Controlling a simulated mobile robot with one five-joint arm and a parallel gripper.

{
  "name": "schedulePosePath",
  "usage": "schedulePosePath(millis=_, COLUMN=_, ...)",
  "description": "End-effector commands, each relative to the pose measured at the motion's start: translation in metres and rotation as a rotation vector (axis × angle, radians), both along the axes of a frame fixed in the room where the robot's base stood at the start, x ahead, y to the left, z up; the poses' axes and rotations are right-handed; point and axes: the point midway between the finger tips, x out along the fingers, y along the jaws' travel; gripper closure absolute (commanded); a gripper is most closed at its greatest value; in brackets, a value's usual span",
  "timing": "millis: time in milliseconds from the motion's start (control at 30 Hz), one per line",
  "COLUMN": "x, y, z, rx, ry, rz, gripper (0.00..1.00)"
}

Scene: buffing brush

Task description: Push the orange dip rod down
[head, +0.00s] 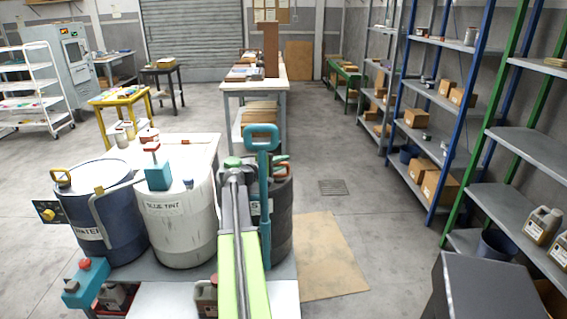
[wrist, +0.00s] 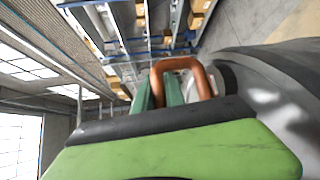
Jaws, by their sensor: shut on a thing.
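The orange dip rod shows in the head view as a small orange handle (head: 284,166) at the top of the dark drum (head: 281,222), partly hidden behind a tall teal handle (head: 262,142). In the wrist view its orange loop (wrist: 187,66) stands right at the green fingers. My gripper (head: 235,163) is at the end of my lime-green arm, over the dark drum's left side. In the wrist view my gripper (wrist: 160,94) is shut on the orange loop. The exact contact and the rod's lower part are hidden.
A white drum (head: 182,225) marked "BLUE TINT" stands left of the dark drum, and a blue drum (head: 105,220) stands further left. Blue and green shelving lines the right side. The floor between drums and shelves is mostly clear, with a tan sheet (head: 328,260) on it.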

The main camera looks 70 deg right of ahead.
Motion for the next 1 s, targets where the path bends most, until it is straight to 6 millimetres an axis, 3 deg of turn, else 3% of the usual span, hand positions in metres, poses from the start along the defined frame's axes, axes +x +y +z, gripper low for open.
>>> schedulePosePath(millis=167, x=-0.002, y=0.003, z=-0.004, rx=0.010, ry=-0.012, rz=-0.008, gripper=1.00)
schedulePosePath(millis=200, x=-0.002, y=0.003, z=-0.004, rx=0.010, ry=-0.012, rz=-0.009, gripper=0.84)
schedulePosePath(millis=367, x=-0.002, y=0.003, z=-0.003, rx=0.009, ry=-0.012, rz=-0.007, gripper=0.64)
schedulePosePath(millis=733, x=0.001, y=0.008, z=-0.001, rx=0.007, ry=-0.009, rz=-0.005, gripper=0.64)
schedulePosePath(millis=867, x=0.011, y=0.031, z=0.004, rx=0.007, ry=-0.008, rz=-0.003, gripper=0.64)
schedulePosePath(millis=1000, x=0.028, y=0.067, z=0.010, rx=0.007, ry=-0.009, rz=-0.001, gripper=0.64)
